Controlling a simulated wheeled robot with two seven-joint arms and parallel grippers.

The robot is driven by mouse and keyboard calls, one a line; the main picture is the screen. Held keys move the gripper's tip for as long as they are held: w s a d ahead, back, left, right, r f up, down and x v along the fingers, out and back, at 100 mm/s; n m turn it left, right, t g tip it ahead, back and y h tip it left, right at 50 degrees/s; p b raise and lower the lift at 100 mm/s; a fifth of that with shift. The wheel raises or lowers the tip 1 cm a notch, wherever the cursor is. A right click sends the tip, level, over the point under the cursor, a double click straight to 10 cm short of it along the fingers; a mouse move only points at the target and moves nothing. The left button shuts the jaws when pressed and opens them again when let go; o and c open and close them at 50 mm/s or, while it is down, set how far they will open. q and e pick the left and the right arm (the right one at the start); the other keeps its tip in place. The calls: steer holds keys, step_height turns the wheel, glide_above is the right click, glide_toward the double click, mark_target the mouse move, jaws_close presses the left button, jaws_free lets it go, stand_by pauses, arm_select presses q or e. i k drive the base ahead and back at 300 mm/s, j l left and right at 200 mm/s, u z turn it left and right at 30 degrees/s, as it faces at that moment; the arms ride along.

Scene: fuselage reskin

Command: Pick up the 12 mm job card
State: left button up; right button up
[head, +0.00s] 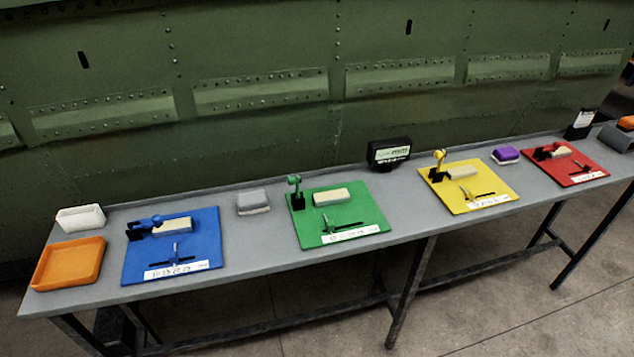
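I cannot pick out the 12 mm job card for certain, as the print in this view is too small to read. A dark upright piece with a white card-like face (583,119) stands at the back right of the bench. A black box with a white label (389,154) stands at the back edge, between the green mat (362,219) and the yellow mat (495,183). White printed strips lie along the front of the blue mat (205,248), the green mat, the yellow mat and the red mat (590,171). Neither of my grippers is in view.
The long grey bench (262,262) runs along a green riveted fuselage wall (270,60). Each mat holds a pale block and small tools. An orange tray (68,263), white bin (80,217), grey block (253,201) and purple block (505,155) sit between or beside them.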

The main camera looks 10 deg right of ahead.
mark_target(585, 115)
steer(key=z, duration=1.85)
steer(key=i+l+u, duration=0.1)
steer(key=i+l, duration=0.35)
steer(key=i+l+u, duration=0.15)
steer(key=i+l, duration=0.25)
steer(key=l, duration=0.25)
steer(key=i+l+u, duration=0.2)
steer(key=i+l, duration=0.15)
steer(key=l, duration=0.3)
steer(key=i+l+u, duration=0.15)
steer(key=l, duration=0.2)
steer(key=i+l+u, duration=0.1)
steer(key=l, duration=0.25)
steer(key=i+l+u, duration=0.1)
steer(key=l, duration=0.25)
steer(key=i+l+u, duration=0.15)
steer(key=l+u, duration=0.15)
steer(key=l, duration=0.8)
steer(key=l+u, duration=0.25)
steer(key=l, duration=0.85)
